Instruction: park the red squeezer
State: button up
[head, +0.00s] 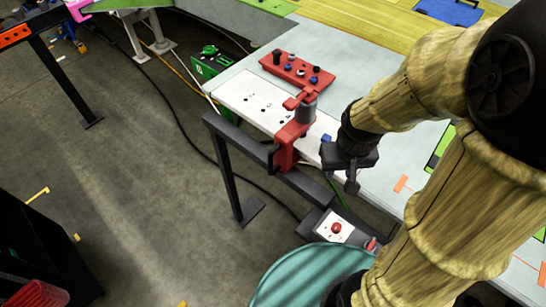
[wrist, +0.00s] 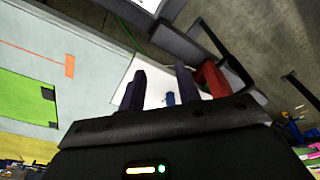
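The red squeezer (head: 290,143) stands at the front edge of the pale table, with a grey cylinder near its top and a red arm above. Its lower part reaches the dark table frame. In the wrist view part of the red squeezer (wrist: 209,80) shows just beyond the right finger. My gripper (head: 350,175) is to the right of the squeezer in the head view, apart from it, over the table edge. In the wrist view the two dark fingers of my gripper (wrist: 161,88) stand apart with nothing between them; the gripper is open and empty.
A white panel (head: 250,96) with dark holes lies left of the squeezer. Behind it is a red block (head: 297,70) with several knobs. A small blue item (head: 326,138) sits beside the squeezer. A red-button box (head: 336,228) hangs below the edge. Floor at left is mostly clear.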

jog(key=a+f+n+g+h, duration=0.4)
jog(key=a+f+n, duration=0.2)
jog(key=a+n, duration=0.25)
jog(key=n+t+h, duration=0.8)
jog(key=n+h, duration=0.1)
jog(key=n, duration=0.3)
send_near(271, 162)
jog(key=s+d+f, duration=0.2)
jog(key=s+f, duration=0.2)
jog(key=s+a+n+t, duration=0.2)
jog(key=a+n+t, duration=0.2)
jog(key=a+t, duration=0.2)
jog(key=shift+s+a+h, duration=0.3)
jog(key=shift+a, duration=0.1)
jog(key=shift+w+d, duration=0.1)
jog(key=x, duration=1.7)
jog(key=shift+d+b, duration=0.15)
jog(key=shift+b, duration=0.25)
